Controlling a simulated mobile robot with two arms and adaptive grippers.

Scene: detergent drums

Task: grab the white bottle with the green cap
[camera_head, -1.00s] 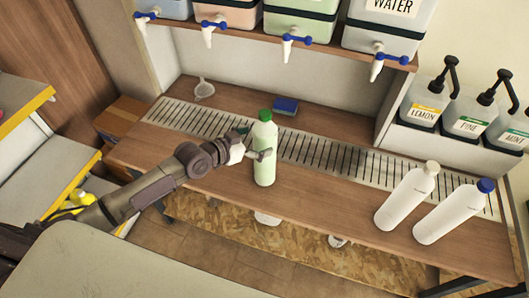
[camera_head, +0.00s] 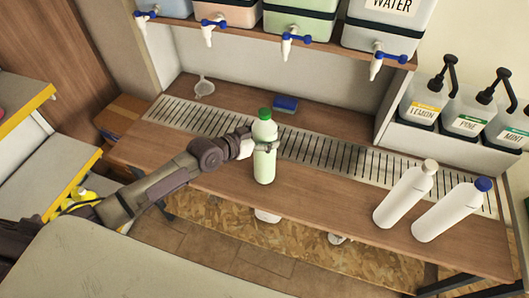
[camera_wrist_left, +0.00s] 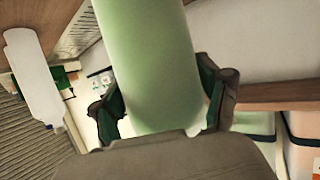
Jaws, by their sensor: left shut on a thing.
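The bottle with the green cap (camera_head: 264,168) stands upright on the wooden counter, in front of the slotted drain strip. Its body looks pale green. My left gripper (camera_head: 264,147) comes in from the left and is shut on the upper part of its body, below the cap. In the left wrist view the bottle (camera_wrist_left: 152,60) fills the middle, with a dark finger of my left gripper (camera_wrist_left: 163,108) on each side of it. Its cap is not visible there. My right gripper is not in view.
Drums with taps (camera_head: 305,20) overhang the back. Pump bottles (camera_head: 424,100) stand far right.

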